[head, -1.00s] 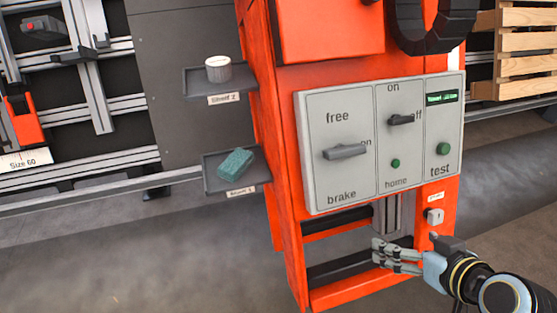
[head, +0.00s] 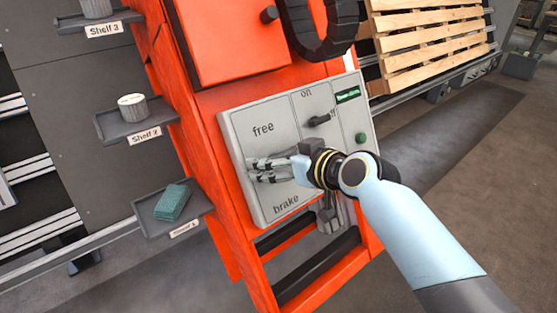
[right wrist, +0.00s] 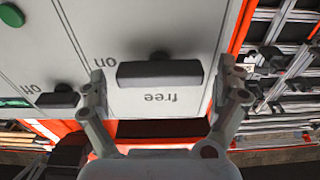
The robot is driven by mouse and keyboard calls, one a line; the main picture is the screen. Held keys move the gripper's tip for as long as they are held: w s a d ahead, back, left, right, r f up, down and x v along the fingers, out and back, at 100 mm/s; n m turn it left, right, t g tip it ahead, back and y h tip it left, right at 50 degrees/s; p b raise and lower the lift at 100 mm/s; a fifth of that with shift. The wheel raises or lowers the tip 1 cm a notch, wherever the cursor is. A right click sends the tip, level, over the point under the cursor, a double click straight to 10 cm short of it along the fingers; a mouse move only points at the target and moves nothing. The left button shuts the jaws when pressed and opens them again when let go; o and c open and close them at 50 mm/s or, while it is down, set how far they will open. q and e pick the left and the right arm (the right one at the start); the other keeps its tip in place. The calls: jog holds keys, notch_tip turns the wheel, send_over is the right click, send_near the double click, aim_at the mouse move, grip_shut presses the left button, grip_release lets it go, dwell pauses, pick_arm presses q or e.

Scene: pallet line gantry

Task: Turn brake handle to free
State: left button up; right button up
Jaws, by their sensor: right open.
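The brake handle (right wrist: 160,73) is a dark grey bar on the light grey control panel (head: 240,135). It lies level across the right wrist view, which shows the panel upside down. The word "free" (right wrist: 160,97) stands beside its lower side there. My right gripper (head: 254,170) is in front of the handle in the head view and hides most of it. In the right wrist view my right gripper (right wrist: 161,88) is open, with one finger off each end of the bar. I cannot tell whether the fingers touch it. My left gripper is not in view.
A dark on/off switch (head: 320,120) and a green button (head: 361,139) sit close to the right arm. The orange cabinet (head: 210,100) carries the panel. Shelves with a white pot (head: 132,106) and a teal sponge (head: 172,202) stand at the left. Wooden slats (head: 425,40) stand behind.

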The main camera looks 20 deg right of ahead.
jog(key=shift+w+a+f, duration=0.1)
jog(key=shift+w, duration=0.15)
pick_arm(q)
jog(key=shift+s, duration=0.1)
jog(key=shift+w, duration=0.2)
pick_arm(e)
jog(key=c, duration=1.1)
